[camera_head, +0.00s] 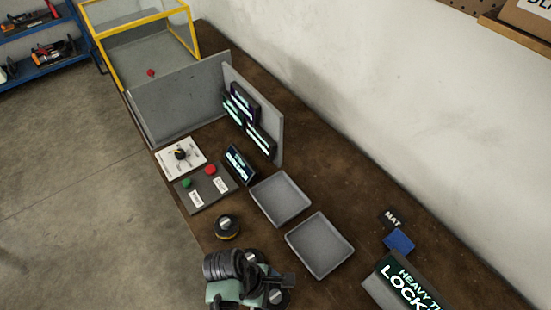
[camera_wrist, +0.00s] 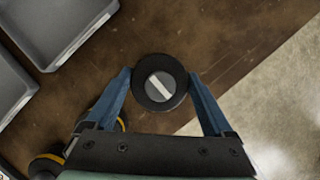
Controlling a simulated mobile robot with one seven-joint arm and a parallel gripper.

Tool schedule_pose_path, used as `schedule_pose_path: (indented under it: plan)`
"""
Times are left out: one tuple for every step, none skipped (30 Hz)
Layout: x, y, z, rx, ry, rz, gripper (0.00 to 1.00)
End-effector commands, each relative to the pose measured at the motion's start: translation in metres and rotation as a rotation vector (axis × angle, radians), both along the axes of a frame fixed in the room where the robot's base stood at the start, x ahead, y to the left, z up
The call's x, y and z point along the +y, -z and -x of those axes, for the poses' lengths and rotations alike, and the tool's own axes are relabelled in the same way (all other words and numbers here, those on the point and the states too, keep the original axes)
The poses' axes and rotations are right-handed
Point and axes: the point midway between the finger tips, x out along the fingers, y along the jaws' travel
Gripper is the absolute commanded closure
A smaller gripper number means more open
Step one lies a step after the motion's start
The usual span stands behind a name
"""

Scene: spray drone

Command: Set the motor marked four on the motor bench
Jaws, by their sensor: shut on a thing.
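My gripper (camera_wrist: 160,95) is shut on a round black motor (camera_wrist: 161,83) with a grey top and a white bar, held between its blue fingers. This motor shows partly at the lower edge of the head view (camera_head: 278,298). No number can be read on it. Another motor (camera_head: 227,225), black with a yellowish band, stands on the brown table. A third is mostly hidden by the gripper in the wrist view (camera_wrist: 122,122). A white square plate (camera_head: 168,160) carries a small dark device. Which piece is the motor bench, I cannot tell.
Two empty grey trays (camera_head: 307,263) (camera_head: 258,206) lie right of the motors. A grey panel (camera_head: 222,193) with red and green buttons sits beside a small screen (camera_head: 239,164). Grey partitions (camera_head: 175,105) stand behind. A blue block (camera_head: 399,242) is at right.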

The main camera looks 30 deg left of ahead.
Motion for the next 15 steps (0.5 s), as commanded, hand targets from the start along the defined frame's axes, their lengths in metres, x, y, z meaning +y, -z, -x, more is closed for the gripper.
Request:
schedule_pose_path:
  plan:
    - [0.0003,0.0045,-0.0008,-0.002,0.0,0.0,1.0]
    - [0.0003,0.0068,-0.0006,-0.002,0.001,0.0,1.0]
    - [0.0005,0.0087,-0.0009,-0.003,0.0,-0.001,1.0]
    - [0.0005,0.0095,-0.0009,-0.004,-0.001,-0.002,1.0]
    - [0.0006,0.0099,-0.001,-0.004,-0.001,-0.002,1.0]
    - [0.0007,0.0099,-0.0011,-0.004,-0.001,-0.002,1.0]
    - [0.0007,0.0098,-0.0011,-0.004,-0.001,-0.002,1.0]
    - [0.0006,0.0097,-0.0011,-0.004,-0.001,-0.002,1.0]
    - [0.0006,0.0097,-0.0011,-0.004,-0.001,-0.002,1.0]
    - [0.0006,0.0095,-0.0011,-0.004,-0.001,-0.002,1.0]
    - [0.0006,0.0096,-0.0012,-0.004,-0.001,-0.002,1.0]
    - [0.0006,0.0103,-0.001,-0.004,-0.001,-0.002,1.0]
    - [0.0005,0.0112,-0.0011,-0.004,-0.001,-0.002,1.0]
    - [0.0004,0.0122,-0.001,-0.003,0.0,-0.001,1.0]
    - [0.0001,0.0138,-0.0001,-0.001,0.0,0.0,0.12]
